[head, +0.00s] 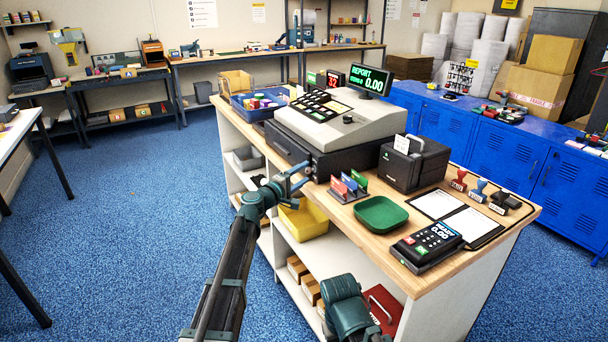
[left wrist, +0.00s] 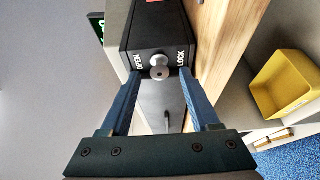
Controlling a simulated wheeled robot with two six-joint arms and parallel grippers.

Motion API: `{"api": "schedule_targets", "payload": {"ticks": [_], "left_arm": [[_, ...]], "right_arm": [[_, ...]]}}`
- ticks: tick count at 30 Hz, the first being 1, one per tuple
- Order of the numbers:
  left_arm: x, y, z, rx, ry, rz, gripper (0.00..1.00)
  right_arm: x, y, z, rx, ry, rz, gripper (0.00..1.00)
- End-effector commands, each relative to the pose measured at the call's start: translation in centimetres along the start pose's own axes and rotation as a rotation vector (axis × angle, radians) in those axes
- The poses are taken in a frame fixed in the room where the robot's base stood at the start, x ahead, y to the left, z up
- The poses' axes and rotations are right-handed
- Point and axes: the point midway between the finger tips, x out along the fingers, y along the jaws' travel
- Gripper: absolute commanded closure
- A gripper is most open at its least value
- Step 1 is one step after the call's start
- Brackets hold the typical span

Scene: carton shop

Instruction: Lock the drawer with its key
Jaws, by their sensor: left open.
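The black cash drawer (head: 290,150) sits under the grey register on the wooden counter; it looks shut. In the left wrist view the drawer's front (left wrist: 150,32) carries a round silver lock with the marks OPEN on the left and LOCK on the right. The key (left wrist: 159,73) shows its round silver head at the lock. My left gripper (head: 294,178) is open in front of the drawer front. In the left wrist view its blue fingers (left wrist: 160,80) stand on both sides of the key head, with gaps visible. My right gripper is not in view.
A stand of coloured cards (head: 348,187), a green tray (head: 381,214), a black printer (head: 414,163) and a card terminal (head: 427,246) stand on the counter (head: 330,205). A yellow bin (head: 303,220) sits on the shelf below. The blue floor at left is clear.

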Motion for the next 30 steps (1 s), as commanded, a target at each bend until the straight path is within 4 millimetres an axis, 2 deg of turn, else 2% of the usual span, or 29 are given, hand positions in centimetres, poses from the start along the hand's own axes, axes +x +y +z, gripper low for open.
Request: {"api": "schedule_targets", "payload": {"ticks": [4,13,23,24,30], "left_arm": [[0.81,0.0,0.02,0.0,0.0,0.0,0.38],[0.86,0.0,0.05,0.0,0.0,0.0,0.38],[0.84,-0.01,0.04,0.0,0.0,0.0,0.97],[0.84,-0.01,0.04,0.0,0.0,0.0,1.0],[0.83,-0.1,0.04,0.007,0.0,0.002,1.0]], "right_arm": [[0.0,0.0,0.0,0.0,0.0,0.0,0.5],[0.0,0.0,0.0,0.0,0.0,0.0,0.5],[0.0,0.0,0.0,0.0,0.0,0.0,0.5],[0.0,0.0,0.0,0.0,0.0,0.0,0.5],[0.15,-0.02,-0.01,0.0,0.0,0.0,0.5]]}}
